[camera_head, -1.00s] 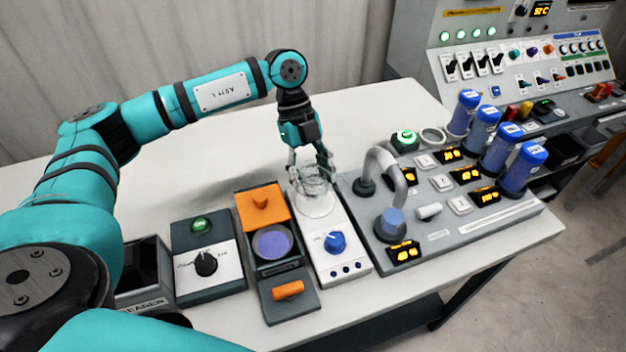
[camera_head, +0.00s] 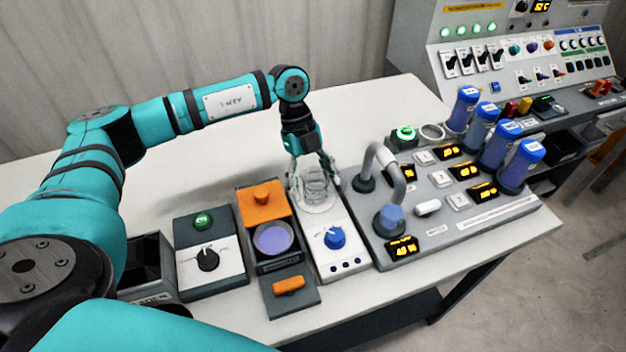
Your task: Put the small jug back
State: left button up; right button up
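The small jug (camera_head: 316,186) is a clear glass vessel. It stands upright on the round white plate (camera_head: 318,205) of a white stirrer unit with a blue knob. My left gripper (camera_head: 313,176) points down over it, with one finger on each side. The fingers look spread wider than the jug, with a slight gap, so the gripper seems open around it. My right gripper is not in view.
Left of the stirrer is a small bath (camera_head: 271,239) with purple liquid, an orange block behind and an orange-handled lid in front. To the right is a grey console (camera_head: 432,235) with a curved pipe and several blue cylinders. The table behind is clear.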

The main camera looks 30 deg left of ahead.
pick_arm(q)
jog(key=shift+r, duration=0.1)
jog(key=b+v, duration=0.1)
jog(key=v, duration=1.1)
